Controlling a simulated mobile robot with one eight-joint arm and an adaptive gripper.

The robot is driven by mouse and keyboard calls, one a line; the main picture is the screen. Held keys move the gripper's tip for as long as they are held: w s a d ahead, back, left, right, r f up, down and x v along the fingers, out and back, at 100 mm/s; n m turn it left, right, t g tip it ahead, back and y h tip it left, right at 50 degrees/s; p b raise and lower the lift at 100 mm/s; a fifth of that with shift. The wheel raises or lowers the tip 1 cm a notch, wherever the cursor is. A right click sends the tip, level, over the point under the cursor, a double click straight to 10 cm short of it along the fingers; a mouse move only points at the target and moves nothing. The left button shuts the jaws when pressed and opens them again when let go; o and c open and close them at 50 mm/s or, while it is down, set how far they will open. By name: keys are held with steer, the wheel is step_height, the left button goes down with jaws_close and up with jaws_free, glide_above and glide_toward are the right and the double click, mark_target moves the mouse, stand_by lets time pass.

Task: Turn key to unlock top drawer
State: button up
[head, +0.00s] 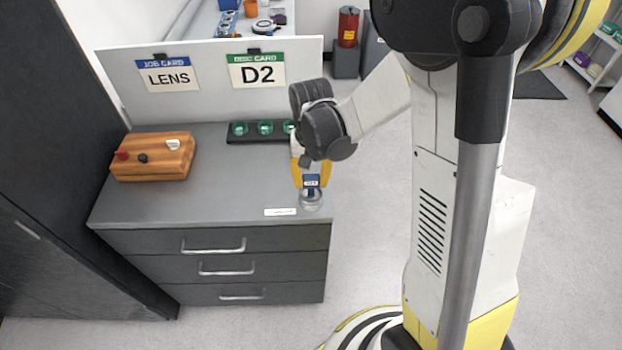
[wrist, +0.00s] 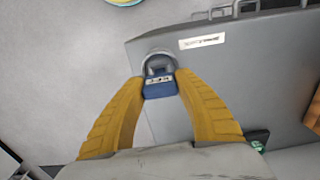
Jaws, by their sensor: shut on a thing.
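A key with a blue labelled head (head: 311,181) stands above a round silver lock (head: 311,200) on the front right corner of the grey cabinet top. In the wrist view the blue key head (wrist: 159,88) sits between my yellow fingertips, with the silver lock (wrist: 158,62) just beyond it. My gripper (head: 311,175) is shut on the key head and points down. The key's shaft is hidden, so I cannot tell how far it is turned. The top drawer (head: 150,242), with its silver handle, is closed.
Two lower drawers (head: 140,268) are closed. A wooden box (head: 153,170) with knobs is at the left of the top. A dark tray (head: 252,138) with green-rimmed discs is behind my gripper. A panel (head: 210,98) with LENS and D2 cards stands at the back. The middle top is clear.

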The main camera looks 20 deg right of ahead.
steer(key=shift+f+b, duration=1.2)
steer(key=shift+f, duration=0.1)
stand_by(0.4)
steer(key=shift+m+b, duration=0.35)
steer(key=shift+m, duration=1.35)
steer(key=shift+m, duration=0.5)
steer(key=shift+m+b, duration=0.3)
steer(key=shift+m, duration=0.9)
